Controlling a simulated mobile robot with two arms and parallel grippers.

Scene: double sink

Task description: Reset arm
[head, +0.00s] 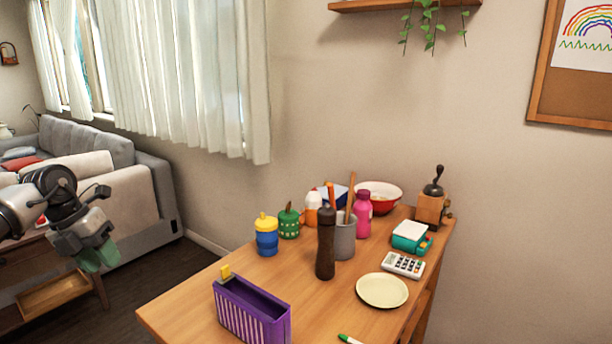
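My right gripper is not in view.
The table holds a purple basket (252,312), a dark pepper mill (326,245), a cream plate (382,290), a calculator (403,265), a coffee grinder (431,208), and several cups and bottles. A sofa (150,172) stands behind my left arm.

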